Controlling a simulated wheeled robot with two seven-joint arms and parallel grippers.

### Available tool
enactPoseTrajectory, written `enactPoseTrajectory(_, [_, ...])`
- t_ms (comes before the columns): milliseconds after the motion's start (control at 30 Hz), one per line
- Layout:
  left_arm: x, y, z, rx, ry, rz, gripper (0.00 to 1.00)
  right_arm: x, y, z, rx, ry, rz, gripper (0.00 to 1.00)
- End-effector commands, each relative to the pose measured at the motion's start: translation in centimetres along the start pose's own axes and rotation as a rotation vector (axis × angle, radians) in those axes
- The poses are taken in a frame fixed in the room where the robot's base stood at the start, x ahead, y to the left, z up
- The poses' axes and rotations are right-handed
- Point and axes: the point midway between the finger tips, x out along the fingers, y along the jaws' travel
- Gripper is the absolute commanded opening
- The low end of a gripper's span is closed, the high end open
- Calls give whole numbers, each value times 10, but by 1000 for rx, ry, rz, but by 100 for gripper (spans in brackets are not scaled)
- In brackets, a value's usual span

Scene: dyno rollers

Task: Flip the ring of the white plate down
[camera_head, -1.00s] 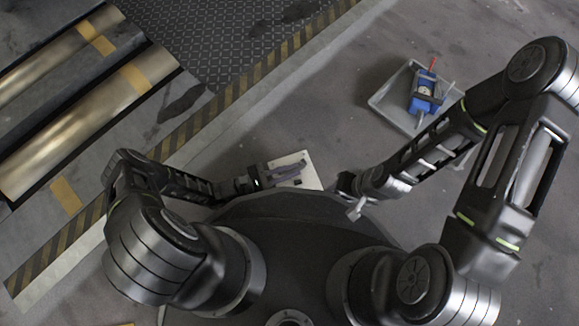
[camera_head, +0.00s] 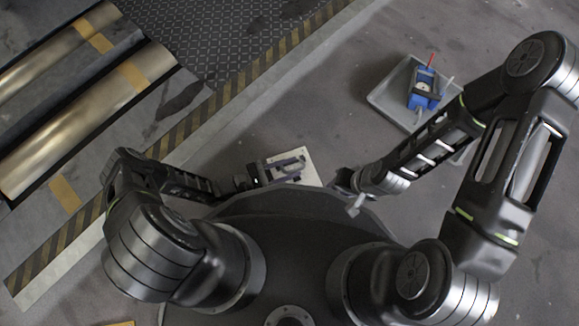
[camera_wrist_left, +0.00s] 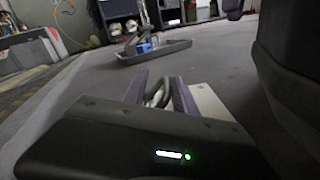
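The white plate (camera_head: 312,178) lies flat on the floor at the front edge of my base in the head view. It also shows as a pale strip right of the fingers in the left wrist view (camera_wrist_left: 209,102). A grey metal ring (camera_wrist_left: 157,92) stands up between the left fingers in the wrist view; I cannot tell whether they touch it. My left gripper (camera_head: 287,166) is open over the plate, fingers apart. My right gripper (camera_head: 354,205) is beside my base, right of the plate; its fingers are too unclear to read.
A grey tray (camera_head: 385,98) holding a blue device (camera_head: 424,90) stands on the floor at the upper right. Metal rollers (camera_head: 75,125) and a striped floor edge lie to the left. Floor between tray and plate is clear.

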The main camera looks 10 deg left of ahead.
Motion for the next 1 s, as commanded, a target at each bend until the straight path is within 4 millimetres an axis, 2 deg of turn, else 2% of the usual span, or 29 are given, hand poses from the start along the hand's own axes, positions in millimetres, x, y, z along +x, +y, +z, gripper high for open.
enactPoseTrajectory(167, [-12,1,0,1,3,1,33,-3,-1,0,0,0,0,29])
enactPoseTrajectory(500, [-66,0,0,0,3,0,33,-12,-5,1,-1,-1,2,29])
enactPoseTrajectory(600, [-75,0,0,0,3,1,33,-12,-5,2,-1,-1,3,29])
enactPoseTrajectory(1000, [-78,0,0,0,1,0,33,-12,-5,2,-1,-1,3,29])
